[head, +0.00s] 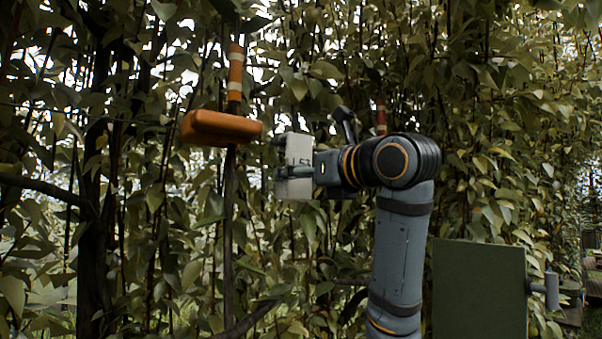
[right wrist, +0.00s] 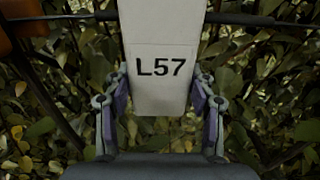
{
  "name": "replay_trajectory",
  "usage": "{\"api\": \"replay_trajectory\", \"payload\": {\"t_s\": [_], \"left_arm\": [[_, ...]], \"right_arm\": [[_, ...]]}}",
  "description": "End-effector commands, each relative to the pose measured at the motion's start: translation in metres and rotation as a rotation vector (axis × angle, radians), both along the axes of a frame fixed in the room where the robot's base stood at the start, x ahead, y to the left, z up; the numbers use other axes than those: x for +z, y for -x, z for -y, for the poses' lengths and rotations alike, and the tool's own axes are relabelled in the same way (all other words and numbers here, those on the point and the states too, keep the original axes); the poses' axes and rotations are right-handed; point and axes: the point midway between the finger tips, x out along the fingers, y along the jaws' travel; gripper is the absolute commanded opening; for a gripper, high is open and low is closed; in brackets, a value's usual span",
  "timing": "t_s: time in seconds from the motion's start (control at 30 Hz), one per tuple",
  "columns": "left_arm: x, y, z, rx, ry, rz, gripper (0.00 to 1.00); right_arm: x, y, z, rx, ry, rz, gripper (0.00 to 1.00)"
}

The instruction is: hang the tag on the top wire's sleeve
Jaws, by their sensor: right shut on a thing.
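A white tag (head: 299,150) marked L57 is held upright by my right gripper (head: 292,172) in the middle of the head view. In the right wrist view the tag (right wrist: 163,92) sits between the two fingers of the right gripper (right wrist: 160,105), and its upper end runs out of the picture. A dark wire or rod (right wrist: 240,19) passes behind the upper tag there, thicker near the tag; I cannot tell whether this is the sleeve or whether the tag touches it. My left gripper is not in view.
An orange block (head: 220,127) is just left of the tag, by an orange-and-white banded post (head: 235,78). A red banded post (head: 381,116) stands behind my right wrist. A dark green panel (head: 478,290) is at lower right. Dense leaves and branches fill the background.

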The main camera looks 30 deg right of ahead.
Motion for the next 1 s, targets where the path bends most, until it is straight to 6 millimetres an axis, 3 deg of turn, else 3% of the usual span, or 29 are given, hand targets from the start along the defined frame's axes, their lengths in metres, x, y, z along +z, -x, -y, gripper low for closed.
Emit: {"api": "replay_trajectory", "payload": {"t_s": [0.1, 0.13, 0.3, 0.67, 0.77, 1.0], "left_arm": [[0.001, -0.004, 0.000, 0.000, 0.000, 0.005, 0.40], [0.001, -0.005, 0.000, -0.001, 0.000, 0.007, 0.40], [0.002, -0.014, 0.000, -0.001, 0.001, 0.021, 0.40], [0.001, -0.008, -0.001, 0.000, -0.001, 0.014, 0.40], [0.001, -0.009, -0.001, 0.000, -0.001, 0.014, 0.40], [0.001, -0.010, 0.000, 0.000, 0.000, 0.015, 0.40]], "right_arm": [[0.001, 0.000, 0.000, 0.000, 0.000, 0.001, 0.13], [0.001, 0.000, 0.000, 0.000, 0.000, 0.001, 0.58], [0.001, 0.000, 0.000, 0.000, 0.000, 0.001, 0.81], [0.001, 0.003, 0.001, -0.001, 0.000, 0.002, 0.82], [0.002, 0.016, 0.002, -0.002, 0.002, 0.004, 0.82], [0.003, 0.075, 0.008, -0.006, 0.003, 0.006, 0.82]]}}
